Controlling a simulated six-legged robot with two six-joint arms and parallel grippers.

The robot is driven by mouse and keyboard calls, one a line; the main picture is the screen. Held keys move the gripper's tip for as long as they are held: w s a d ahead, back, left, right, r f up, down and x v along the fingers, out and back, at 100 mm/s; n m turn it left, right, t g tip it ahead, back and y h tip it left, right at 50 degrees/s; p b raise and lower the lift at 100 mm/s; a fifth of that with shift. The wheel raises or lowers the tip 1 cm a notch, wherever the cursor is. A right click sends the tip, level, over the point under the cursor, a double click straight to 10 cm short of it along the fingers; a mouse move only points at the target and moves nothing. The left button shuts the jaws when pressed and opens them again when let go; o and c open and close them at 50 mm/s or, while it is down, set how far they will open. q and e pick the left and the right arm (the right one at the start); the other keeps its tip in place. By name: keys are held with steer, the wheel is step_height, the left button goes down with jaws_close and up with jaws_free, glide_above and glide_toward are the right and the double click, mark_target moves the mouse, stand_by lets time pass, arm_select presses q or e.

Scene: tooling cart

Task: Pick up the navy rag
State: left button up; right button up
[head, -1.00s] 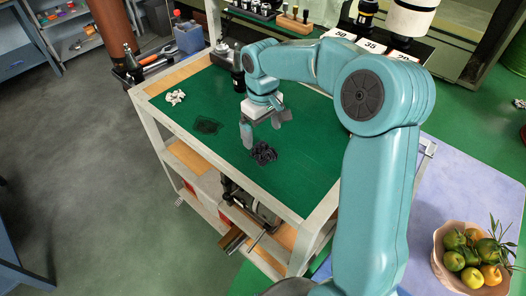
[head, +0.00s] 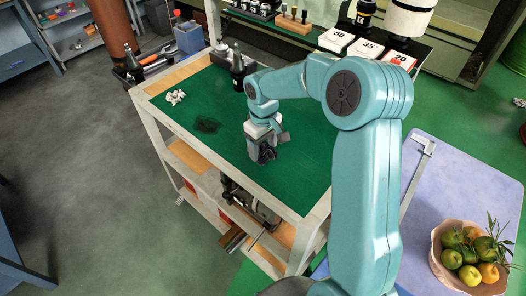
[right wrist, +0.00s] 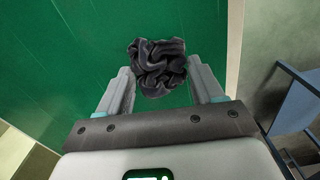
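The navy rag (right wrist: 157,66) is a crumpled, very dark bundle on the green top of the cart (head: 300,185). In the head view the rag (head: 267,156) is partly hidden by my right gripper (head: 261,148), which is down over it near the cart's front edge. In the right wrist view my right gripper (right wrist: 161,78) is open, with one finger on each side of the rag near the fingertips. I cannot tell whether the fingers touch it. My left gripper is not in view.
A dark bottle (head: 237,70) stands at the back. A fruit bowl (head: 440,262) is on the lavender table (head: 455,185) at right. The cart's middle is clear.

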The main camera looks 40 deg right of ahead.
mark_target(263, 148)
steer(key=shift+w+r, duration=0.1)
steer(key=shift+r, duration=0.05)
steer(key=shift+r, duration=0.3)
step_height(263, 148, up, 19)
steer(key=p, duration=0.1)
